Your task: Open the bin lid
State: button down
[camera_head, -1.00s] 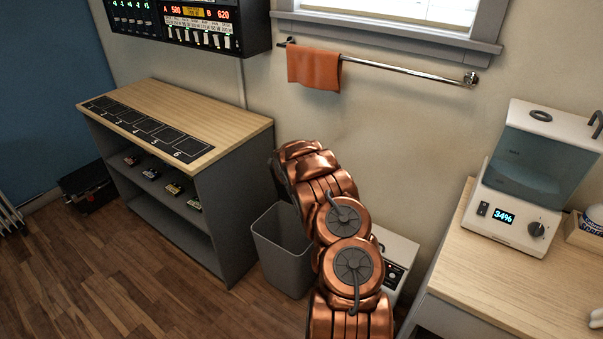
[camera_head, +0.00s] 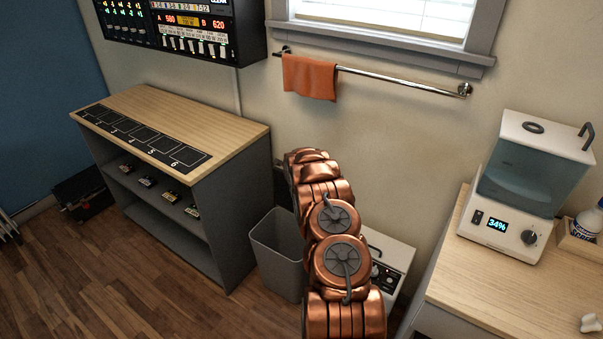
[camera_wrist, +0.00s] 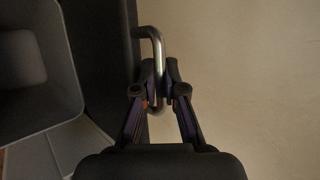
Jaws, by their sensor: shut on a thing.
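The grey bin (camera_head: 276,262) stands on the floor between the shelf unit and my arm, with its top open. In the wrist view the bin's rim and inside (camera_wrist: 62,70) show at the left. Beside it is a dark panel (camera_wrist: 100,60), which looks like the lid standing raised. A bent metal handle (camera_wrist: 152,33) sticks out from the panel's edge. My gripper (camera_wrist: 161,80) is shut on the handle, with a finger on each side of the bar. In the head view my copper arm hides the gripper and handle.
A shelf unit (camera_head: 243,228) stands left of the bin. A white box with a dark control panel (camera_head: 395,258) is right of my arm. A wooden counter (camera_head: 480,300) is farther right. A towel rail (camera_head: 400,78) with an orange towel (camera_head: 310,77) hangs above.

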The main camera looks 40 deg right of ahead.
jog(key=c, duration=1.2)
grip_release()
jog(key=shift+s, duration=0.1)
jog(key=shift+s+a+r, duration=0.15)
jog(key=shift+a+r, duration=0.25)
jog(key=shift+r, duration=0.15)
jog(key=shift+v, duration=5.25)
jog(key=shift+s+f, duration=0.1)
jog(key=shift+s, duration=0.1)
